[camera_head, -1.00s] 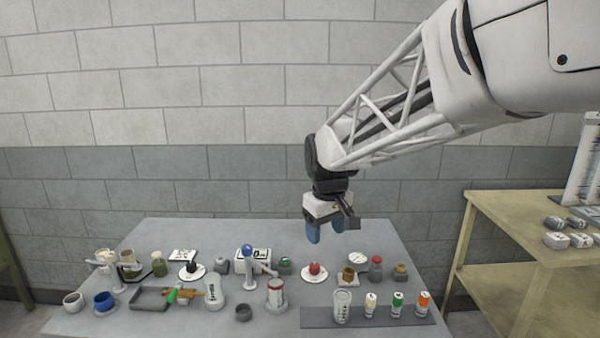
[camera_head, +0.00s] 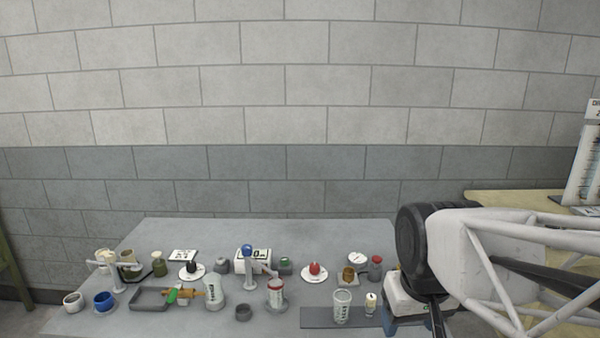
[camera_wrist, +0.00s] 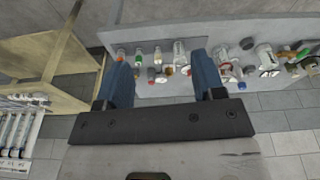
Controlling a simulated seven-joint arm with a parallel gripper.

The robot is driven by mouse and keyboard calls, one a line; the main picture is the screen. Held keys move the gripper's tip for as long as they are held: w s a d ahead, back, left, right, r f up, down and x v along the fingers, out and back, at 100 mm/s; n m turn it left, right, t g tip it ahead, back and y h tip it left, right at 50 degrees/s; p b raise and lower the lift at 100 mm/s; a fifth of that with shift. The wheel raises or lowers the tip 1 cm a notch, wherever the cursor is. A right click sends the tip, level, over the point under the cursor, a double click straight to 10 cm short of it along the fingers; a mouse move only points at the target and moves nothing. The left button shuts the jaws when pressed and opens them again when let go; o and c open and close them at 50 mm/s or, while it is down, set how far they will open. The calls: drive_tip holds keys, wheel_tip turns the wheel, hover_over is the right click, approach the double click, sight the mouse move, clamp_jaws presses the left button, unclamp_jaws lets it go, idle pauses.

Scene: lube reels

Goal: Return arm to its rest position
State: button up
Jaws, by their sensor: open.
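My gripper (camera_wrist: 160,80) is open and empty in the wrist view, with two blue fingers apart and nothing between them but the distant table. In the head view my gripper's body shows at the lower right, in front of the table's right end; its fingertips are largely hidden or cut off by the bottom edge. My arm comes in from the right edge. The grey table (camera_head: 190,325) stands below and behind the gripper.
Jars, cups and small tools crowd the table, including a blue cup (camera_head: 104,301), a clear jar (camera_head: 342,305) and a red knob (camera_head: 315,268). A wooden side table (camera_wrist: 50,60) stands beside it, holding syringe-like tubes (camera_wrist: 15,135). The space above the grey table is clear.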

drive_tip(key=shift+m, duration=0.6)
drive_tip(key=s, duration=0.1)
drive_tip(key=s+d+f, duration=0.1)
drive_tip(key=s, duration=0.1)
drive_tip(key=s+f, duration=0.1)
drive_tip(key=s, duration=0.1)
drive_tip(key=shift+d, duration=0.15)
idle(1.1)
